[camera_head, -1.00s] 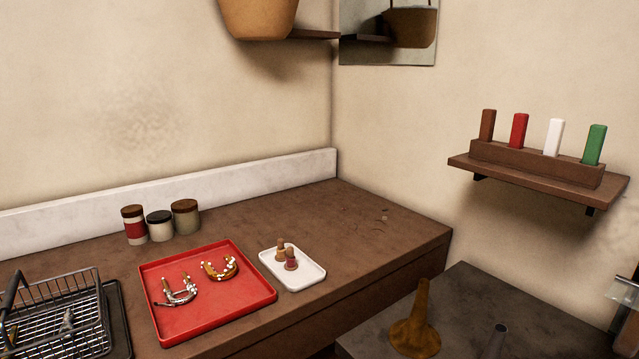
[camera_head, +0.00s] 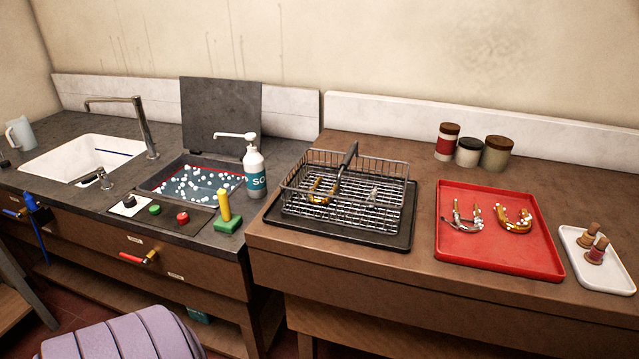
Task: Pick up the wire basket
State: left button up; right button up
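The wire basket (camera_head: 397,178) is a dark metal mesh basket with a black-gripped handle (camera_head: 348,157) standing up across it. It sits on a black tray (camera_head: 350,237) on the brown wooden counter. Inside it lie a curved brass piece (camera_head: 322,189) and a small grey metal piece (camera_head: 372,195). Neither of my grippers shows in the head view.
Right of the basket is a red tray (camera_head: 493,258) with two curved pieces, then a white tray (camera_head: 607,277) with small bottles. Several jars (camera_head: 468,152) stand behind. Left are a bubbly basin (camera_head: 178,170), a soap bottle (camera_head: 253,168), a green-based yellow-handled tool (camera_head: 227,222) and a white sink (camera_head: 60,165).

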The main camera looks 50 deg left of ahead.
aim_at(353, 148)
jog(key=u, duration=1.35)
